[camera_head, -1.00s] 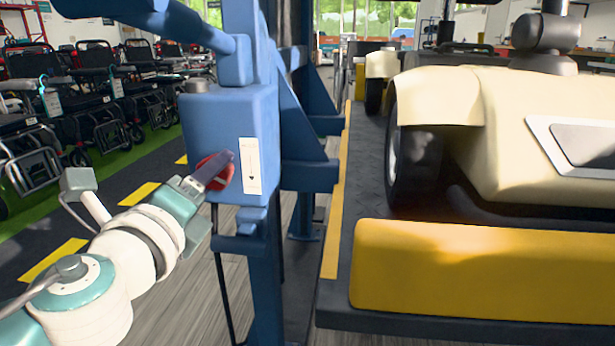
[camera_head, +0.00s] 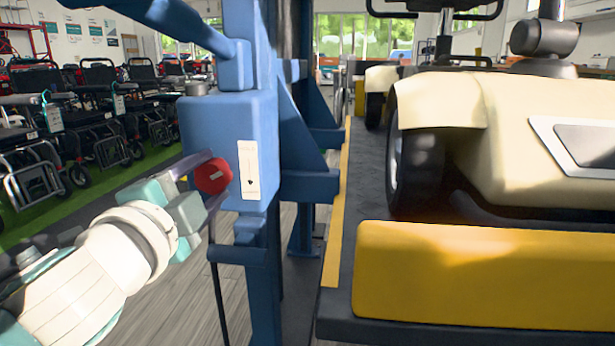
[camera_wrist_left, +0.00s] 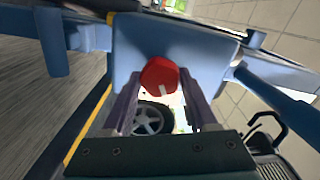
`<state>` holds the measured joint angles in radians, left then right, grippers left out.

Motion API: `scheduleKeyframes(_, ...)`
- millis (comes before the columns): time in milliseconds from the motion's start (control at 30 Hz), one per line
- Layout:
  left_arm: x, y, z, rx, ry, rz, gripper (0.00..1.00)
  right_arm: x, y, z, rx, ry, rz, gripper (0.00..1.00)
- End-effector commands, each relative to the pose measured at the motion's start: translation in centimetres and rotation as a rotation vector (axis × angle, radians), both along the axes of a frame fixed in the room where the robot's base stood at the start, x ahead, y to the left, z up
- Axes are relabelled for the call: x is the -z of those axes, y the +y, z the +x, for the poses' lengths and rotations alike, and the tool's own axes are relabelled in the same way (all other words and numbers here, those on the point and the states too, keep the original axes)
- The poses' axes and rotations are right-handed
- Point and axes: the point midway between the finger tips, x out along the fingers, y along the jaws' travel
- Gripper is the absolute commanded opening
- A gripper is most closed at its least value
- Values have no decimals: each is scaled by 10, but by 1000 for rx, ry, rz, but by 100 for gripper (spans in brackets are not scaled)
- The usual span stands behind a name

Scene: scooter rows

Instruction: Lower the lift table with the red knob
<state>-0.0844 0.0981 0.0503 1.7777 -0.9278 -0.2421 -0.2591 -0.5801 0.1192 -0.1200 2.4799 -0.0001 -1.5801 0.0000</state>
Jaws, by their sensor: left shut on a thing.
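The red knob (camera_head: 216,174) sits on the front of the blue control box (camera_head: 209,122), left of a white label strip (camera_head: 249,170). My left gripper (camera_head: 208,181) is shut on the knob, one finger above it and one below in the head view. The wrist view shows the knob (camera_wrist_left: 160,75), with a white mark on its face, between my fingertips (camera_wrist_left: 160,79). The lift table (camera_head: 340,225) is a dark platform with a yellow edge stripe and a yellow end plate (camera_head: 480,275). It carries a cream vehicle. My right gripper is not in view.
The blue lift post (camera_head: 262,290) stands between the knob and the platform. A dark cable hangs below the box. The cream vehicle (camera_head: 455,100) fills the right side. Bare floor (camera_head: 185,300) lies below my arm.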

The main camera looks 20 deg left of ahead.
Motion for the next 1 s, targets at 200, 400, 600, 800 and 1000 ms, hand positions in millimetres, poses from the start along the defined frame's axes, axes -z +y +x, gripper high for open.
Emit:
scheduleKeyframes(200, -1, 0, 0, 0, -38, -152, 3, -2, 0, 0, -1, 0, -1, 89)
scheduleKeyframes(400, -1, 0, 0, 1, -60, -245, 3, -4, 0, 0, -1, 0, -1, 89)
scheduleKeyframes(600, -1, 0, 0, 0, -71, -290, 3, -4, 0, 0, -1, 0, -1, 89)
scheduleKeyframes(800, -1, 0, 0, 1, -74, -304, 3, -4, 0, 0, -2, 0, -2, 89)
scheduleKeyframes(1000, -1, 0, 0, 1, -75, -305, 3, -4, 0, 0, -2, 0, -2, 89)
